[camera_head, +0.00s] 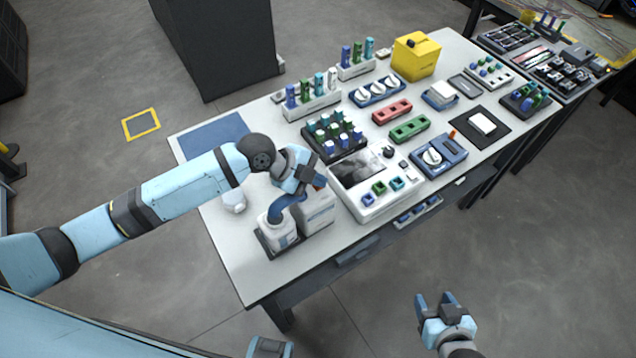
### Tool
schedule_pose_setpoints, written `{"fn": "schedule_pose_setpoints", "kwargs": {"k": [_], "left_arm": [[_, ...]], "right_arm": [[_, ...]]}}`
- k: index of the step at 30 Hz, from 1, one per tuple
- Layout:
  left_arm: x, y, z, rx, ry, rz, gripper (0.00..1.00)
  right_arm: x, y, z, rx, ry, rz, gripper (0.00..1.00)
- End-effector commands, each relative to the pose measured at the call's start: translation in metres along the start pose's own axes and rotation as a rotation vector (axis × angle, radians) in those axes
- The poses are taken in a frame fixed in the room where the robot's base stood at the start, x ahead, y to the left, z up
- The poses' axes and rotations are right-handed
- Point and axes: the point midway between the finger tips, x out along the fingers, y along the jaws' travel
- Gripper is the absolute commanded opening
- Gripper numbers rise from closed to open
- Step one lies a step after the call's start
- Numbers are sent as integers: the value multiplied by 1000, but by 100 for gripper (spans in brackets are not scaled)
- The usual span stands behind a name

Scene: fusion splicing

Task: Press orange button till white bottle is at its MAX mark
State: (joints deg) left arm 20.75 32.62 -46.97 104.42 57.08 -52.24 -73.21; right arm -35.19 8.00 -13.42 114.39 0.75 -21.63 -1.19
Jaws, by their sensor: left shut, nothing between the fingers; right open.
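A white bottle (280,236) stands on a dark base at the table's front left, beside a pale box-shaped unit (318,212). A dark blue curved piece (284,203) reaches down to the bottle's top. My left gripper (317,183) is shut and empty, right above the unit's top. A small orange spot shows at its fingertips; the orange button is otherwise hidden, and I cannot tell whether the fingers touch it. The MAX mark and liquid level are too small to read. My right gripper (434,303) is open and empty, out in front of the table.
A large white device with a screen (359,169) stands right of the unit. Racks of coloured vials (311,103), a yellow box (417,58) and a blue device (438,158) fill the table behind. A blue mat (213,134) lies at the left end.

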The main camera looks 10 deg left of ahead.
Motion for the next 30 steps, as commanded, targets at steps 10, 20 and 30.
{"fn": "schedule_pose_setpoints", "kwargs": {"k": [10,20,30], "left_arm": [[4,3,3,-1,0,1,0],[8,8,6,-2,-1,5,0],[10,12,7,-5,-3,12,0]], "right_arm": [[2,0,4,0,-2,-1,56],[4,0,8,0,-5,-1,56],[5,-1,9,1,-5,-1,56]]}}
